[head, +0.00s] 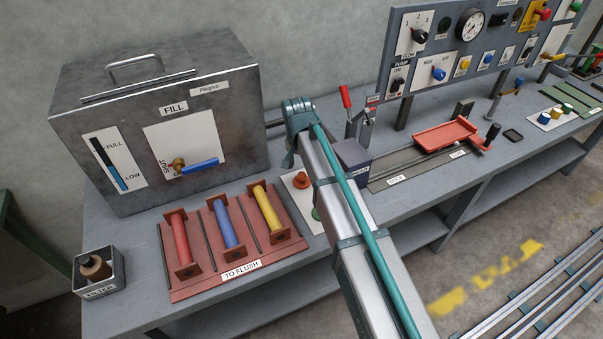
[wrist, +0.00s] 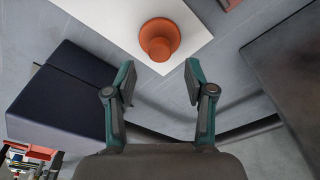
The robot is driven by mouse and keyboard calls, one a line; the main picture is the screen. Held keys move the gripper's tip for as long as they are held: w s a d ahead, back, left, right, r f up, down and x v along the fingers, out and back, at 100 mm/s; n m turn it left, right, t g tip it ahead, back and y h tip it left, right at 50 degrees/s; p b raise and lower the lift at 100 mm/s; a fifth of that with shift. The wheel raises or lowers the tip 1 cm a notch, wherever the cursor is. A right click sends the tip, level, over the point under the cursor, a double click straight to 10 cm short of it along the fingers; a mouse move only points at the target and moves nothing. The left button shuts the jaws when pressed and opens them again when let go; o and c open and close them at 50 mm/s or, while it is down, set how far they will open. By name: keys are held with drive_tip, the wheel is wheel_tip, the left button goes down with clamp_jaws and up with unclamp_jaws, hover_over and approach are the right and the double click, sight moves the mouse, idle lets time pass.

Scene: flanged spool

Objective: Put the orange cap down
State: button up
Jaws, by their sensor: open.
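The orange cap (head: 301,180) stands on a white plate (head: 294,195) on the bench, beside the spool rack. In the wrist view the orange cap (wrist: 160,32) sits upright on the white plate (wrist: 105,18), seen from above. My gripper (wrist: 159,78) is open and empty, its two teal fingertips apart. The cap lies just beyond the fingertips in that view, with a visible gap and no contact. In the head view my arm hides part of the plate, and the fingers are hard to make out.
A red rack (head: 215,283) marked TO FLUSH holds red, blue and yellow spools left of the plate. A grey FILL tank (head: 225,125) stands behind. A dark block (wrist: 62,90) lies left of my gripper. A green piece (head: 316,214) shows partly beside my arm.

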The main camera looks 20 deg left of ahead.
wheel_tip(320, 180, up, 7)
drive_tip(key=shift+s+f+b, duration=0.2)
drive_tip(key=shift+s+b, duration=0.2)
drive_tip(key=shift+b, duration=0.05)
